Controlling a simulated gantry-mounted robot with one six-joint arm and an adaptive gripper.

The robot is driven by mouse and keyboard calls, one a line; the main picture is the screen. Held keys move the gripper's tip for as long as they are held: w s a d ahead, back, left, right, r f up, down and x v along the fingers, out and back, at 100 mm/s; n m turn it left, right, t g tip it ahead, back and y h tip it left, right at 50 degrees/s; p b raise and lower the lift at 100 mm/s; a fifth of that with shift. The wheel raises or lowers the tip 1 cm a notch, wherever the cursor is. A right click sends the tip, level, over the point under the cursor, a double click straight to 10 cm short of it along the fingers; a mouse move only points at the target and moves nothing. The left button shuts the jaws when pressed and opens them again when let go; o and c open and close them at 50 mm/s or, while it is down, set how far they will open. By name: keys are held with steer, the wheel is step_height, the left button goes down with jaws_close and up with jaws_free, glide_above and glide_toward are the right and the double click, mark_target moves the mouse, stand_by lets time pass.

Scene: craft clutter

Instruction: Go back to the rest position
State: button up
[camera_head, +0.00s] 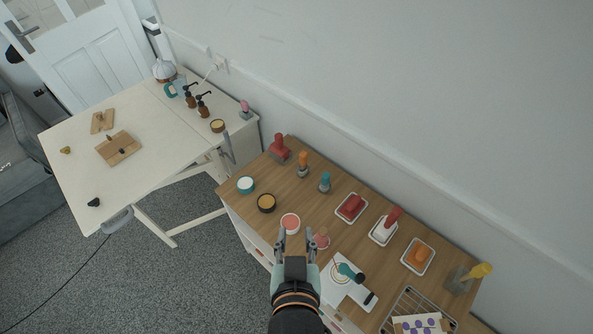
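My gripper (295,240) is in the lower middle of the head view, over the front edge of the wooden cabinet top. Its two fingers point away from me and stand apart, with nothing seen between them. A round container with a pink top (290,222) lies just beyond the fingertips in the picture. I cannot tell the height of the gripper above it.
The wooden top (245,213) holds several stamps, including a large red one (279,147), trays with coloured blocks (351,207), a teal-handled stamp (350,271) on white paper and a wire rack (408,303). A white table (160,150) stands left, beyond a gap.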

step_height(320, 180, up, 22)
steer(key=p, duration=2)
steer(key=shift+d+f, duration=0.15)
steer(key=shift+f, duration=0.05)
